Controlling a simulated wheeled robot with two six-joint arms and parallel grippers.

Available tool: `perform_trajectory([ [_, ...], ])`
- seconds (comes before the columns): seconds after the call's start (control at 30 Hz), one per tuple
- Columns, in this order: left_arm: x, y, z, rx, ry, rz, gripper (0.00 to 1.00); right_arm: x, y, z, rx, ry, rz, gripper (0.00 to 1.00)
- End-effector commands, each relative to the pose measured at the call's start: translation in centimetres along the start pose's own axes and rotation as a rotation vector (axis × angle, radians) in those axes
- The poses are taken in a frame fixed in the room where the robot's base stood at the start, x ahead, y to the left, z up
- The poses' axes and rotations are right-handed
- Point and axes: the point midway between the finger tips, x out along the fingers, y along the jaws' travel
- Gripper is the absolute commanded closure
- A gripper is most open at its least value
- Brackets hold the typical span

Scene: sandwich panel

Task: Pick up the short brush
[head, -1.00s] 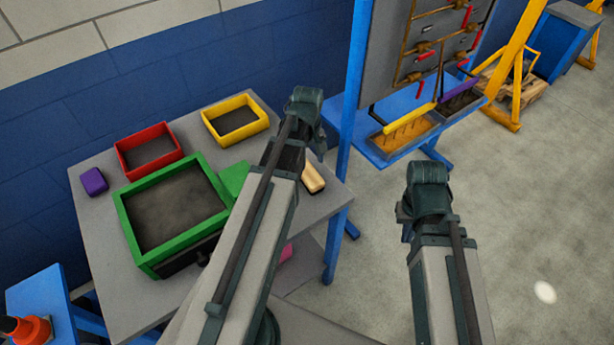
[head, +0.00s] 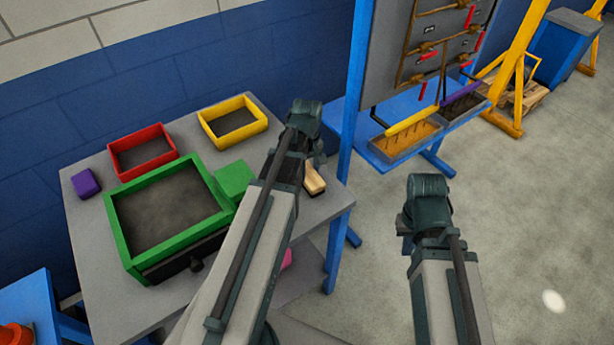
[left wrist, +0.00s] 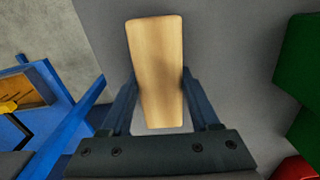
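The short brush is a pale wooden piece (head: 314,178) on the grey table near its right corner, partly hidden by my left arm in the head view. In the left wrist view the brush (left wrist: 158,60) shows as a flat tapered wooden block; no bristles show. My left gripper (left wrist: 160,76) has one finger along each side of it, with the tips close to its edges. Whether they press on it cannot be told. My right gripper (head: 405,235) hangs over the floor at the right, away from the table, and its fingers are mostly hidden.
The grey table (head: 88,235) also bears a green-rimmed box (head: 128,265), a green block (head: 235,178), a red tray (head: 115,163), a yellow tray (head: 207,128) and a purple block (head: 86,184). A blue post (head: 349,130) and a tool panel (head: 393,60) stand beyond the table.

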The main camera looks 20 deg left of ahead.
Motion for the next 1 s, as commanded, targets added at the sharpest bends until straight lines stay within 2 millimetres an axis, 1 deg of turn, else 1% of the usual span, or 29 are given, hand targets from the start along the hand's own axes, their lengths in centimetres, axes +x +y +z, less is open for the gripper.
perform_trajectory([
  [0.03,0.0,0.0,0.0,0.000,0.000,0.000,0.53,0.0,0.0,0.0,0.000,0.000,0.000,1.00],
  [0.17,0.0,0.0,0.0,0.000,0.000,0.000,0.76,0.0,0.0,0.0,0.000,0.000,0.000,1.00],
  [0.2,0.0,0.0,0.0,0.000,0.000,0.000,0.83,0.0,0.0,0.0,0.000,0.000,0.000,1.00],
  [0.27,0.0,0.0,0.0,0.000,0.000,0.000,0.94,0.0,0.0,0.0,0.000,0.000,0.000,1.00],
  [0.3,0.0,0.0,0.0,0.000,0.000,0.000,0.98,0.0,0.0,0.0,0.000,0.000,0.000,1.00],
  [0.53,-0.1,0.0,0.0,0.000,0.000,0.000,0.98,-0.1,0.0,0.0,0.000,0.000,0.000,1.00],
  [0.67,-0.6,0.0,0.0,0.000,0.000,0.000,0.98,-0.6,0.1,0.0,0.000,0.000,0.000,1.00],
  [0.87,-2.4,0.0,0.0,0.000,0.000,0.000,0.98,-2.4,0.2,0.1,0.000,0.000,0.000,1.00],
  [1.0,-4.4,0.0,0.0,0.000,0.000,0.000,0.98,-4.4,0.4,0.3,0.000,0.000,0.000,1.00],
])
